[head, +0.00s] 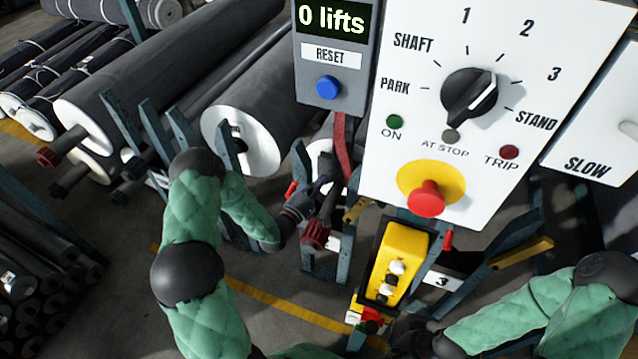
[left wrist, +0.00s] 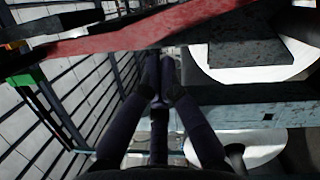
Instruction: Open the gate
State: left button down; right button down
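A red bar (head: 341,150) slants down below the grey counter box in the head view; it may be part of the gate, but I cannot tell for sure. A red bar (left wrist: 150,40) also crosses the top of the left wrist view. My left gripper (head: 322,186) is at the lower end of that bar, beside a dark shaft with a dark red end. In the left wrist view its fingers (left wrist: 160,62) converge with tips close together just under the bar; nothing shows clearly between them. My right gripper (head: 410,343) is low, partly hidden, its fingers unclear.
A white control panel (head: 400,150) with a dial and a red stop button (head: 426,198) fills the upper right. A yellow pendant (head: 398,262) hangs below it. Large grey rolls (head: 180,75) lie on racks at the left. Floor with a yellow line (head: 290,310) is open in front.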

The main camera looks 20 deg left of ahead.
pick_arm(q)
jog(key=d+r+m, duration=0.1)
jog(key=d+m, duration=0.1)
jog(key=d, duration=0.1)
jog(key=d+r+m+g+p, duration=0.1)
jog(key=d+m, duration=0.1)
jog(key=d, duration=0.2)
jog(key=d+r+m+p, duration=0.1)
jog(key=d+m, duration=0.1)
jog(key=d, duration=0.2)
jog(key=shift+w+g, duration=0.3)
jog(key=shift+g, duration=0.1)
jog(key=shift+d, duration=0.75)
jog(key=shift+w+a, duration=0.1)
jog(key=shift+w, duration=0.05)
